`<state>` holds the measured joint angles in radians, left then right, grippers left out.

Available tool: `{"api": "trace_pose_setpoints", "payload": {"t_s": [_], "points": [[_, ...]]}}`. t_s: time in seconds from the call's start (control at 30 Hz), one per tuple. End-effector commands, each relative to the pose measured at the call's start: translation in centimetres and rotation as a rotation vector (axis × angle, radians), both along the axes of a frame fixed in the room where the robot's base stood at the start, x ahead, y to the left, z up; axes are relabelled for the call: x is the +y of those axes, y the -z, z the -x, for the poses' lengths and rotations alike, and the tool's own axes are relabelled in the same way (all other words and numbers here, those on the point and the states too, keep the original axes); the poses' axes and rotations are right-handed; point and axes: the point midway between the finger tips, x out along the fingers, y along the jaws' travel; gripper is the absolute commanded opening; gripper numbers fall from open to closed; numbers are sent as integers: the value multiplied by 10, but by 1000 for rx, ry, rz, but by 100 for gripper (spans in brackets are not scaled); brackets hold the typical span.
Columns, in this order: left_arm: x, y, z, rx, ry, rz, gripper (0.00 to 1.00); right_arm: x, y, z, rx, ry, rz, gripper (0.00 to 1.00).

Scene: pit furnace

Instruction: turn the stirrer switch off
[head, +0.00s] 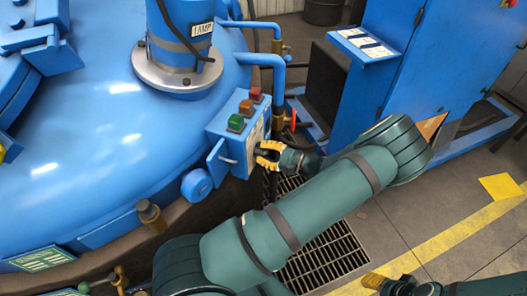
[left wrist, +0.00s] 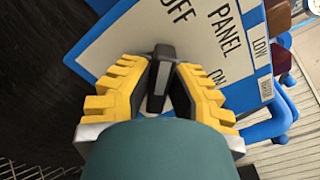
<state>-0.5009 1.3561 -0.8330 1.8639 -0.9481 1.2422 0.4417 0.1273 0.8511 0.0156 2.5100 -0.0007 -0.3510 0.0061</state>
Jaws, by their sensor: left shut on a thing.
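The stirrer switch is a black handle with a grey stripe (left wrist: 158,84) on a white panel plate (left wrist: 135,40). The plate carries the words PANEL, OFF and ON. In the left wrist view the handle stands nearly upright, its top end below OFF; ON is to its right, past a finger. My left gripper (left wrist: 160,92), with yellow fingers, is shut on the handle. In the head view the left gripper (head: 266,155) is at the front of the blue control box (head: 226,150) and largely hides the switch. My right gripper (head: 374,281) shows only partly at the bottom edge; its jaws are unclear.
Green (head: 236,123), orange (head: 247,108) and red (head: 256,94) buttons top the control box. A large blue vessel (head: 100,120) fills the left. Pipes and a valve are behind the box, a blue cabinet (head: 430,60) at right. Open floor lies at lower right.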

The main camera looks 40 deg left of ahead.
Motion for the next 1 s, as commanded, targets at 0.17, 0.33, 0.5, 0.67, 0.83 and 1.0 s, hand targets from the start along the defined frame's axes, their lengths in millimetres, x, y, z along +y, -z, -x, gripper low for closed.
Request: {"api": "trace_pose_setpoints", "payload": {"t_s": [0.17, 0.33, 0.5, 0.67, 0.83, 1.0], "points": [[1, -1, 0, 0, -2, -4, 47, 0, 0, 0, 0, 0, 0, 47], [1, -1, 0, 0, -1, -1, 48, 0, 0, 0, 0, 0, 0, 47], [-1, 0, -1, 1, 0, 0, 48, 0, 0, 0, 0, 0, 0, 47], [-15, 0, -6, 0, 3, 1, 48, 0, 0, 0, 0, 0, 0, 47], [-46, 0, -17, -2, 4, 2, 48, 0, 0, 0, 0, 0, 0, 47], [-78, 0, -27, 0, 3, 0, 48, 0, 0, 0, 0, 0, 0, 47]]}}
